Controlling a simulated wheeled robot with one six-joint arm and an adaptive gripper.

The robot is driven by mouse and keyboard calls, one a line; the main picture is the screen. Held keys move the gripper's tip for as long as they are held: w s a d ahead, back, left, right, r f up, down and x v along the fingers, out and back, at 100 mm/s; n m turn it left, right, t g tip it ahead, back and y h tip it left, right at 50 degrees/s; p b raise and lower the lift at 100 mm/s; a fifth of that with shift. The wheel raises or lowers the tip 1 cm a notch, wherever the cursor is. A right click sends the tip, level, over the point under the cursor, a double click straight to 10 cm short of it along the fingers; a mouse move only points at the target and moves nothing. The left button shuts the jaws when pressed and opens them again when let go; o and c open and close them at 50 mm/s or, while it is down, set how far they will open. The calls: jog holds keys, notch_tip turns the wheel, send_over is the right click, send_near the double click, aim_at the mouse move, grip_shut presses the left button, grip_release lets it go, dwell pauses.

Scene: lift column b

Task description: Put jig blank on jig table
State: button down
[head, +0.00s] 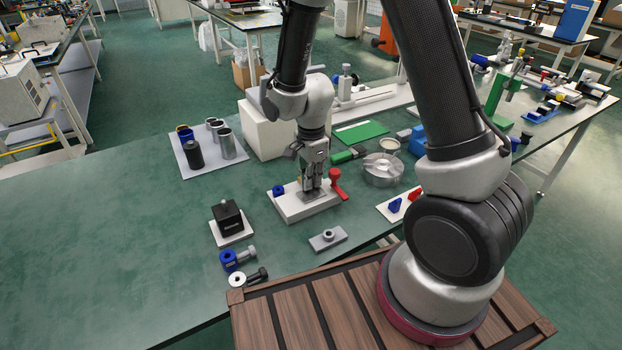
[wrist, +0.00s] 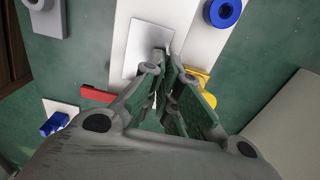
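The jig table appears to be the white base (head: 290,212) with a blue round part and a red clamp handle; its white surface also shows in the wrist view (wrist: 205,45). A light grey flat plate, which I take for the jig blank (wrist: 143,42), lies over this base, at or just above its surface. My gripper (head: 311,190) points down right at the plate. In the wrist view its fingertips (wrist: 164,64) are close together at the plate's near end, around a small grey part. Whether they grip it is hidden.
A grey block with a round knob (head: 328,238) lies in front of the base. A black cube on a white plate (head: 228,222) stands to the left. The red clamp handle (head: 337,180) is close to my gripper's right. The green table (head: 110,240) is clear at the left.

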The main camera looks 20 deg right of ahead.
jog(key=c, duration=1.9)
grip_release()
jog(key=shift+f, duration=0.1)
notch_tip(320, 180, up, 12)
jog(key=s+d+r+n+t, duration=0.2)
jog(key=s+d+r+n, duration=0.6)
jog(key=r, duration=0.4)
jog(key=s+d+r+n, duration=0.1)
jog(key=s+d+n, duration=0.1)
jog(key=s, duration=0.1)
jog(key=s+d+r+n+t, duration=0.1)
jog(key=s+d+r+n, duration=0.1)
jog(key=s+n, duration=0.1)
jog(key=s+d+r+n+t, duration=0.1)
jog(key=s+d+r+n, duration=0.1)
jog(key=s, duration=0.3)
jog(key=shift+d+r+n, duration=0.1)
jog(key=shift+d+n, duration=0.3)
jog(key=shift+d, duration=0.05)
